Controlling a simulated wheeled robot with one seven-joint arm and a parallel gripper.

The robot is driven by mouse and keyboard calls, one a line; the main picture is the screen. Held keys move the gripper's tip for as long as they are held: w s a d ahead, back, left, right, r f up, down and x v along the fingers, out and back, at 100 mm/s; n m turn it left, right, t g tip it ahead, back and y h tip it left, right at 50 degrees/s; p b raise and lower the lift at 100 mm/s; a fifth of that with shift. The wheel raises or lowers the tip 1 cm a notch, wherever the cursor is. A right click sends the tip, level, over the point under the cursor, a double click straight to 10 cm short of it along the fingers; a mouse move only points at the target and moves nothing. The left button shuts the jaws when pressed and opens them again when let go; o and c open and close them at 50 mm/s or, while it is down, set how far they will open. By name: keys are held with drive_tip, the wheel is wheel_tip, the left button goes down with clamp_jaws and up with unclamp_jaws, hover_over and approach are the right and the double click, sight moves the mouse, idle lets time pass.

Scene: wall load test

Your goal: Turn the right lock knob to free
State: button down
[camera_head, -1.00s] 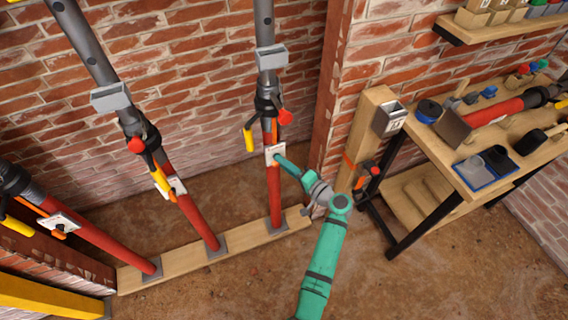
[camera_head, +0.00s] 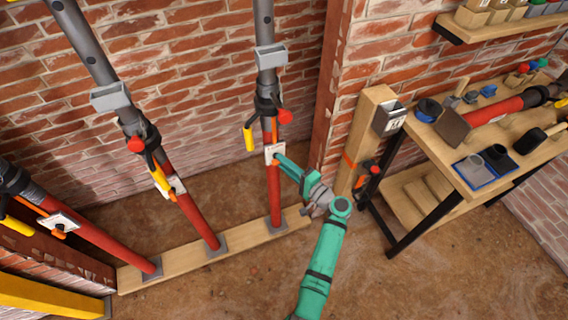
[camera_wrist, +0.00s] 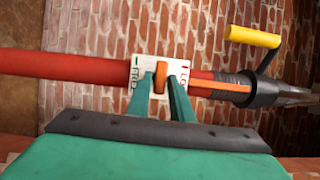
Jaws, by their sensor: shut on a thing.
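The right lock knob (camera_wrist: 160,77) is orange and sits on a white plate (camera_wrist: 142,75) on the red lower tube of the right prop. My gripper (camera_wrist: 165,72) has its two green fingers on either side of the knob and is shut on it. Small lettering shows at both ends of the plate, but is partly covered and hard to read. In the head view the plate (camera_head: 269,151) shows on the right prop, with my gripper (camera_head: 279,157) reaching it from the right. The knob is hidden there by the fingers.
Two more props with red tubes (camera_head: 200,222) stand to the left. A yellow handle (camera_head: 249,139) and red ball (camera_head: 285,117) are just above the plate. A wooden post (camera_head: 372,120) and workbench (camera_head: 470,185) stand right. Open dirt floor lies in front.

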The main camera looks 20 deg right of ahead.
drive_tip(key=c, duration=1.7)
unclamp_jaws()
drive_tip(key=v, duration=1)
drive_tip(key=shift+s+d+f, duration=0.1)
drive_tip(key=shift+s+d, duration=0.05)
drive_tip(key=shift+s, duration=0.25)
